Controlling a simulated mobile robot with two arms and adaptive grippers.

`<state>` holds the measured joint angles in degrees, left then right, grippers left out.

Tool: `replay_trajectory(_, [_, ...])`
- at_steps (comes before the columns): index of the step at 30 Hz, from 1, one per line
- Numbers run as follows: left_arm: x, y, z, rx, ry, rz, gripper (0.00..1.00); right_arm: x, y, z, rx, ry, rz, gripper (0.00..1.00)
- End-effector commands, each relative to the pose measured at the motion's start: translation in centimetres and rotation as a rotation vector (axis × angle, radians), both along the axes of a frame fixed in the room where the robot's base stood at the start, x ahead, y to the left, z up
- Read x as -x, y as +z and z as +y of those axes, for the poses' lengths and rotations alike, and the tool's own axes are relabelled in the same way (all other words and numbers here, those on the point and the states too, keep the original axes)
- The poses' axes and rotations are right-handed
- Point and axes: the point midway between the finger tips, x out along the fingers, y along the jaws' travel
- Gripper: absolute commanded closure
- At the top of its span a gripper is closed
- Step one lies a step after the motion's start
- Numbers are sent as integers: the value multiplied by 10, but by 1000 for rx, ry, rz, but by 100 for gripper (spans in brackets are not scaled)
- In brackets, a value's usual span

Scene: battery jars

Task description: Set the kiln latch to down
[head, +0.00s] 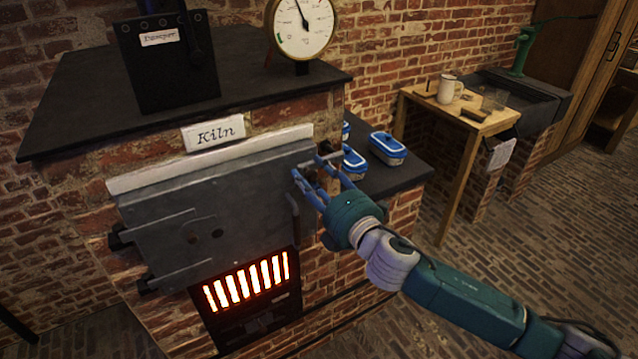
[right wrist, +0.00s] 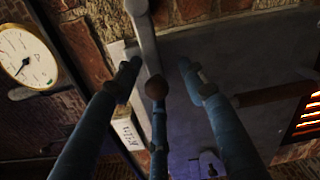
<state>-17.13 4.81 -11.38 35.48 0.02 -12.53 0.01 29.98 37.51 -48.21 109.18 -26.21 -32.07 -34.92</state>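The kiln door (head: 165,225) is a shut grey metal plate under the "Kiln" sign (head: 214,132). Its latch (head: 322,159) is a light grey bar at the door's upper right edge, lying nearly level in the head view. My right gripper (head: 322,178) is at the latch with its blue fingers spread. In the right wrist view the latch bar (right wrist: 144,38) runs between the fingers of my right gripper (right wrist: 155,85). A brown knob shows between them, and I cannot tell whether they touch the bar. My left gripper is not in view.
A glowing grate (head: 247,283) is below the door. Blue-lidded boxes (head: 387,147) stand on the dark ledge right of the kiln. A dial gauge (head: 303,28) and the damper box (head: 165,60) are on top. A wooden table (head: 470,117) stands further right, with open brick floor before it.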

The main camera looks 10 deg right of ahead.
Motion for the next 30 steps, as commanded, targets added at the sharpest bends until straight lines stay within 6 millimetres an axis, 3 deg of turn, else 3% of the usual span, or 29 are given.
replay_trajectory(5, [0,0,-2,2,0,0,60,24,0,-8,1,1,0,59])
replay_trajectory(16, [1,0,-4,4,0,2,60,95,-2,-34,1,0,6,59])
replay_trajectory(21, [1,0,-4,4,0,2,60,109,-1,-39,0,0,4,59])
replay_trajectory(30, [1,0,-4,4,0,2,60,111,0,-40,0,-1,2,59])
